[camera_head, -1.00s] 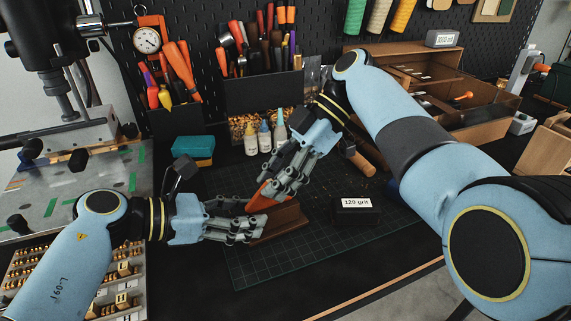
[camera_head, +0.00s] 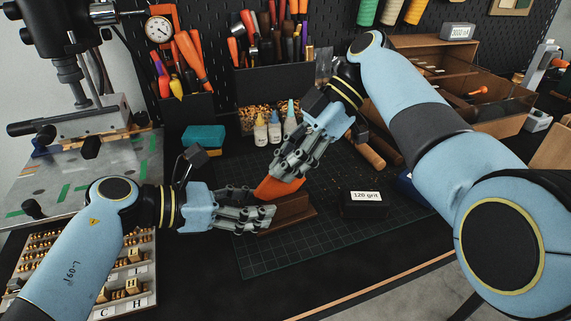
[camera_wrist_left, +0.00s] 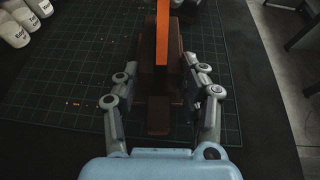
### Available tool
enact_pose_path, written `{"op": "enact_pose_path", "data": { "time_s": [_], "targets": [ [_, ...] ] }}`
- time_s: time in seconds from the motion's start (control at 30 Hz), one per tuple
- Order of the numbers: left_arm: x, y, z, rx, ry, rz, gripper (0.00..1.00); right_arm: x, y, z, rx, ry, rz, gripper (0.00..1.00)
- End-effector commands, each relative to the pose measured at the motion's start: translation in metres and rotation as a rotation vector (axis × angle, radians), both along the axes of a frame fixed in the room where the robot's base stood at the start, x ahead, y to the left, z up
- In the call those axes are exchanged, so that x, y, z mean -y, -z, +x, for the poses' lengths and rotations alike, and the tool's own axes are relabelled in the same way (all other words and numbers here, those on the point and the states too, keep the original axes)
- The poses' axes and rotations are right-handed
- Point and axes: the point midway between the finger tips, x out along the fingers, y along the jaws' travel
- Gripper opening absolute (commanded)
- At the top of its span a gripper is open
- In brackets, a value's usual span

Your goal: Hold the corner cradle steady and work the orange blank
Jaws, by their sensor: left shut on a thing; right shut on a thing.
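The brown corner cradle (camera_head: 292,213) lies on the dark cutting mat. My left gripper (camera_head: 268,216) comes in from the left, low, and is shut on the cradle's left end. The left wrist view shows the cradle (camera_wrist_left: 158,115) between the two fingers (camera_wrist_left: 160,85). The orange blank (camera_head: 275,188) is held at the cradle by my right gripper (camera_head: 282,178), shut on it from above. Its narrow orange edge (camera_wrist_left: 163,40) stands upright over the cradle in the left wrist view. The fingers hide part of the blank, and I cannot tell whether it touches the cradle.
A black block labelled 120 grit (camera_head: 364,205) sits right of the cradle. Small bottles (camera_head: 268,130) and a teal box (camera_head: 203,137) stand behind. A press (camera_head: 75,90) is at left, above a tray of stamps (camera_head: 130,270). The mat's front (camera_head: 300,250) is clear.

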Motion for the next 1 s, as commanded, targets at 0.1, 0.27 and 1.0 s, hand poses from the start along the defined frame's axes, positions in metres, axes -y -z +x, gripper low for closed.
{"op": "enact_pose_path", "data": {
  "time_s": [0.1, 0.27, 1.0],
  "targets": [
    [-0.001, 0.008, -0.004, -0.013, 0.003, 0.01, 0.0, 0.0, 0.0, 0.0, 0.0, 0.0, 0.0, 0.12],
    [-0.001, 0.008, -0.004, -0.013, 0.003, 0.01, 0.0, 0.0, 0.001, 0.0, 0.0, 0.0, 0.0, 0.33],
    [-0.001, 0.007, -0.004, -0.013, 0.003, 0.01, 0.0, 0.067, -0.035, 0.028, -0.001, 0.004, -0.005, 0.36]
  ]
}}
